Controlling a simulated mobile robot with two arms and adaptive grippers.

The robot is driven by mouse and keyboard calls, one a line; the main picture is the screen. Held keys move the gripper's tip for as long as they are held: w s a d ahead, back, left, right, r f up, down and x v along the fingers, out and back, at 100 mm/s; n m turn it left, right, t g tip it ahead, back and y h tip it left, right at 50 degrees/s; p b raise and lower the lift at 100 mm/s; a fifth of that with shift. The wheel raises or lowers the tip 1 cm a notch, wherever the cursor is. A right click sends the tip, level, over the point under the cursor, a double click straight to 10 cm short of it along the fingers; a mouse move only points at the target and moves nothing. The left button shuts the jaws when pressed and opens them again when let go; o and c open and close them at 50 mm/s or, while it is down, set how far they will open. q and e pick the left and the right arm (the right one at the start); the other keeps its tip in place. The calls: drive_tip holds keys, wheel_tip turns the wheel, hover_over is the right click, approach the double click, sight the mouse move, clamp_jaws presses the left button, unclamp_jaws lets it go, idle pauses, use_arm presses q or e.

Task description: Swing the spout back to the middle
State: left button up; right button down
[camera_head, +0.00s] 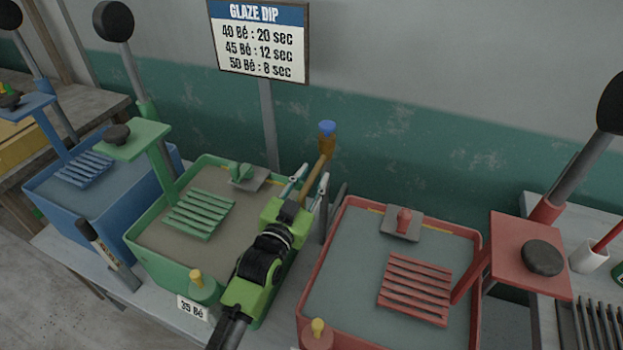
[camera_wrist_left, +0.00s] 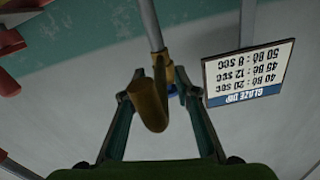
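The spout (camera_head: 316,173) is a brass-coloured pipe with a blue top (camera_head: 327,128), behind the gap between the green tank (camera_head: 150,262) and the red tank (camera_head: 478,275). My left gripper (camera_head: 314,173), green with grey-green fingers, reaches up to it from the front. Its fingers are spread on either side of the spout. In the left wrist view the brass spout (camera_wrist_left: 151,105) hangs between the two fingers (camera_wrist_left: 160,80), with visible gaps beside it; I see no clear grip. The gripper hides part of the spout's lower end in the head view. My right gripper is not in view.
A blue tank (camera_head: 75,215) stands at the left. Lever poles with black knobs (camera_head: 113,20) rise from the tanks. A glaze dip sign (camera_head: 258,40) stands behind on a post. A white cup (camera_head: 588,257) is at the far right.

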sight(299, 201)
use_arm(q)
drive_tip(key=v, duration=1.2)
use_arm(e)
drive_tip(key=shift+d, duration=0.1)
use_arm(q)
drive_tip(key=shift+f, duration=0.1)
